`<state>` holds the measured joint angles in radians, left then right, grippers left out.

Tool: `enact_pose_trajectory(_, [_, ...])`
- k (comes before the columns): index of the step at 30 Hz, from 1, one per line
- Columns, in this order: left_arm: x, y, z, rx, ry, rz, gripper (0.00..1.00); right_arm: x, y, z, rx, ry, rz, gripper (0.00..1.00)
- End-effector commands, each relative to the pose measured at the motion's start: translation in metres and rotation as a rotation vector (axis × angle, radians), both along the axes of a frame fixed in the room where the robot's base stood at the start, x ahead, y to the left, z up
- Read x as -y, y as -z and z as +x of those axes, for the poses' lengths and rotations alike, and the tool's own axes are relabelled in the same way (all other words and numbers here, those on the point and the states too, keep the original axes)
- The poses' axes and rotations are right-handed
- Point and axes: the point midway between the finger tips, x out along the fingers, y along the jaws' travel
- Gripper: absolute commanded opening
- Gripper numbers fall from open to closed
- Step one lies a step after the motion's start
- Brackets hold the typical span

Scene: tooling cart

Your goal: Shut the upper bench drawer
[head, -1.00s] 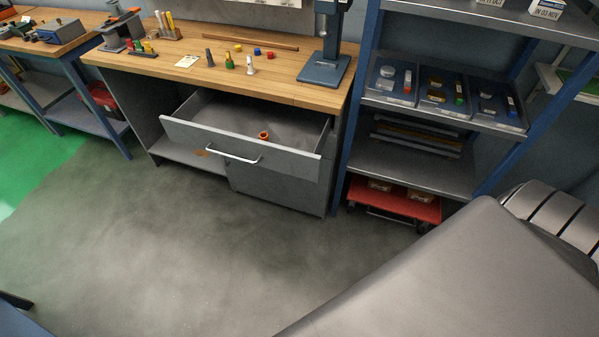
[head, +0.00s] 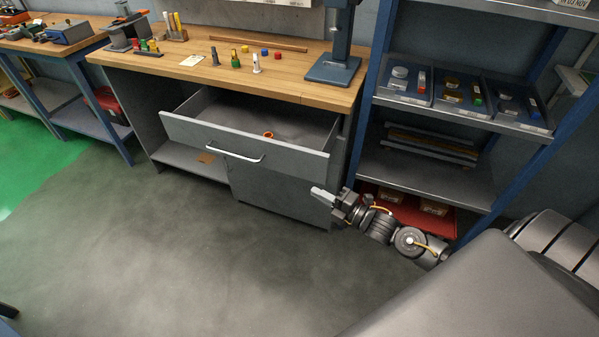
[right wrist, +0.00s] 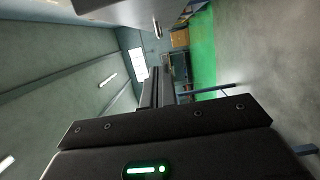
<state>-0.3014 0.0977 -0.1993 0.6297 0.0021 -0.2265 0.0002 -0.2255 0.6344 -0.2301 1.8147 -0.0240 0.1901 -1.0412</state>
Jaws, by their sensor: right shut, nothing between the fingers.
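The upper bench drawer (head: 290,160) is pulled out from under the wooden bench top, with a silver bar handle (head: 235,153) on its grey front. A small orange ring-shaped part (head: 268,134) lies inside it. My right gripper (head: 318,192) is shut and empty. In the head view it appears below the drawer's right front corner, to the right of the handle and apart from it. The right wrist view shows the dark fingers (right wrist: 155,95) together, with a grey panel edge (right wrist: 130,8) at the top that may be the drawer. My left gripper is not in view.
A closed grey lower front (head: 265,190) is below the drawer. Bottles and a drill press (head: 335,65) stand on the bench. The floor in front is clear.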

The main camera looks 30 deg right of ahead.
Motion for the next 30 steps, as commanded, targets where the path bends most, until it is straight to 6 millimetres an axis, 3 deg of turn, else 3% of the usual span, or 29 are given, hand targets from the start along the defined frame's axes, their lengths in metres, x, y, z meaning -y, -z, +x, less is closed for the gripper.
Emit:
enact_pose_trajectory(15, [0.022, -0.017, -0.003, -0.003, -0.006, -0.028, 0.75, -0.041, -0.003, 0.089, 0.0, 0.002, 0.003, 0.0])
enact_pose_trajectory(21, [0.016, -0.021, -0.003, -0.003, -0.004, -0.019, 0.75, -0.017, -0.001, 0.103, -0.002, 0.003, 0.0, 0.0])
enact_pose_trajectory(30, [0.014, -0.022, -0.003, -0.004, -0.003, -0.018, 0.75, -0.009, 0.0, 0.11, -0.002, 0.002, 0.002, 0.0])
